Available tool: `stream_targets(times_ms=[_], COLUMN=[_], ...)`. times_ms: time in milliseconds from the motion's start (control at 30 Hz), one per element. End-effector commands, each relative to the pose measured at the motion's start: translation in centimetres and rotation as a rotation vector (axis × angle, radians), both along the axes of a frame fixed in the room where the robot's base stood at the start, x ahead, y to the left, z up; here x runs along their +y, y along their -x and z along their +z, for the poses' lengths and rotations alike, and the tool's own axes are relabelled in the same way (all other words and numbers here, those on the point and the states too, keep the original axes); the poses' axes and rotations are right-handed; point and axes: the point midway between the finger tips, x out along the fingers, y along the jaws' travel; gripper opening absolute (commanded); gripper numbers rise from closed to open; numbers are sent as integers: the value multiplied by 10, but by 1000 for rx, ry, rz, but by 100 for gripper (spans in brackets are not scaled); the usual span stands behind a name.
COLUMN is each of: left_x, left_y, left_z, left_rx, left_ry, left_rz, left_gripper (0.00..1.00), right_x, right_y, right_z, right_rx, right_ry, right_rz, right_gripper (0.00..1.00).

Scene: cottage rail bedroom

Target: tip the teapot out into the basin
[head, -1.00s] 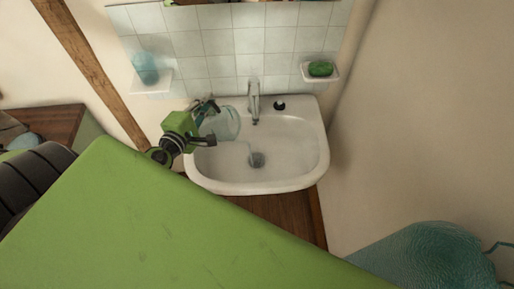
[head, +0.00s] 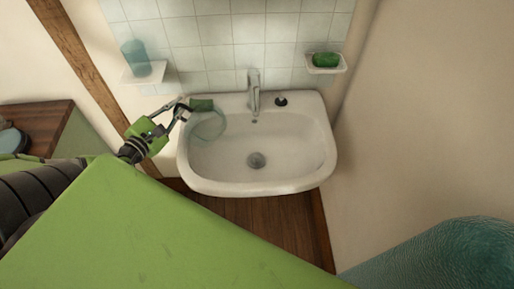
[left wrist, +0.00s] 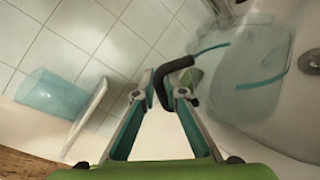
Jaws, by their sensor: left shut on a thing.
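The teapot (head: 211,127) is clear glass and hard to make out against the basin. It is over the back left rim of the white basin (head: 300,165). My left gripper (head: 182,107) is beside it on the left, shut on its dark handle. The left wrist view shows the handle between the fingertips (left wrist: 162,86) and the see-through body (left wrist: 245,85) with teal lines to the right. The teapot's exact tilt and whether it holds liquid cannot be told. No pouring stream shows. My right gripper is not in view.
A chrome tap (head: 253,90) and a dark stopper (head: 281,101) are at the basin's back. A blue cup (head: 136,58) stands on a left wall shelf; green soap (head: 326,60) sits in a right dish. A teal textured object (head: 450,255) is at lower right.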

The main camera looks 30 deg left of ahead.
Motion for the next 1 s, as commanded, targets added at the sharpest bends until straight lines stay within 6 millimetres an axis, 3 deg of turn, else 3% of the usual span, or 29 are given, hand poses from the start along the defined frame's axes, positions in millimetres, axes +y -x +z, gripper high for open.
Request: stream_targets(times_ms=[700,1000], left_x=[48,60], left_y=[11,15], left_z=[-11,-31], left_rx=[-86,-121], left_ry=[322,460], left_rz=[3,2], left_gripper=[0,0], right_x=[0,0], right_y=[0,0], right_z=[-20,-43], right_rx=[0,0], right_ry=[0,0], right_rz=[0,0], right_gripper=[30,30])
